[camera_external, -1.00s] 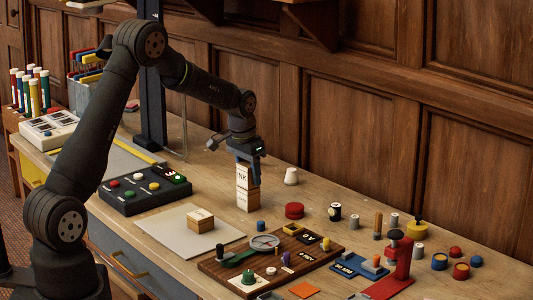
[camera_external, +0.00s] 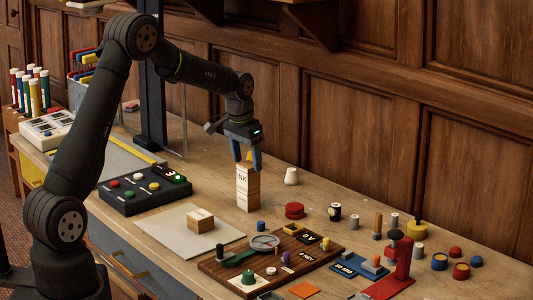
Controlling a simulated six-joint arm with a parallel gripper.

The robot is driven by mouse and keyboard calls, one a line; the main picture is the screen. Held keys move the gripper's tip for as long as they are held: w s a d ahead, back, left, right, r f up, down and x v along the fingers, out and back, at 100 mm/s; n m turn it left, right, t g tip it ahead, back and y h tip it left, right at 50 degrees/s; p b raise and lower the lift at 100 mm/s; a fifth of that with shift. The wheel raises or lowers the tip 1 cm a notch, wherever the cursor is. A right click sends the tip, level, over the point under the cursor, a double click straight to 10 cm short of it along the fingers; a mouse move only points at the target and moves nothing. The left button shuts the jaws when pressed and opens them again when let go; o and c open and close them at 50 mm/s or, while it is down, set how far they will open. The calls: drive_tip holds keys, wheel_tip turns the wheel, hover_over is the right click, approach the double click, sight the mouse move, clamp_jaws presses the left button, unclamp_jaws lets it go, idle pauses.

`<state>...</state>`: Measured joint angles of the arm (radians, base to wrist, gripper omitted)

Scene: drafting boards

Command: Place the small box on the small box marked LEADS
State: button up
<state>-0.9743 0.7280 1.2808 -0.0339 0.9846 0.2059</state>
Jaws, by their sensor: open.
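A pale wooden box marked INK (camera_external: 242,180) stands upright at the top of a narrow stack on the bench. The lower part of the stack (camera_external: 248,202) is a similar pale box; I cannot read its marking. My gripper (camera_external: 246,162) is just above the stack, pointing down, with its blue-grey fingers apart. Something yellow shows between the fingers, too small to make out. Another small pale box (camera_external: 201,221) with a dark band lies on a grey sheet (camera_external: 177,233), its label unreadable. I cannot tell which box is marked LEADS.
A dark board with coloured knobs (camera_external: 145,195) lies left of the stack. A wooden tray (camera_external: 213,266) of small items is in front. A red round pot (camera_external: 294,210) and a white piece (camera_external: 291,176) stand to the right. Bare bench surrounds the stack's base.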

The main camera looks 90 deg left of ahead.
sight(248, 164)
drive_tip(key=r, duration=0.7)
drive_tip(key=shift+s+d+r, duration=0.1)
drive_tip(key=shift+s+d, duration=0.3)
drive_tip(key=f, duration=0.4)
drive_tip(key=w+f, duration=0.1)
drive_tip(key=f, duration=0.3)
drive_tip(key=a+f, duration=0.1)
drive_tip(key=f, duration=0.3)
drive_tip(key=shift+w+a+f, duration=0.1)
drive_tip(key=shift+w+f, duration=0.05)
wheel_tip(248, 164, up, 3)
drive_tip(key=shift+f, duration=0.15)
drive_tip(key=shift+r, duration=0.7)
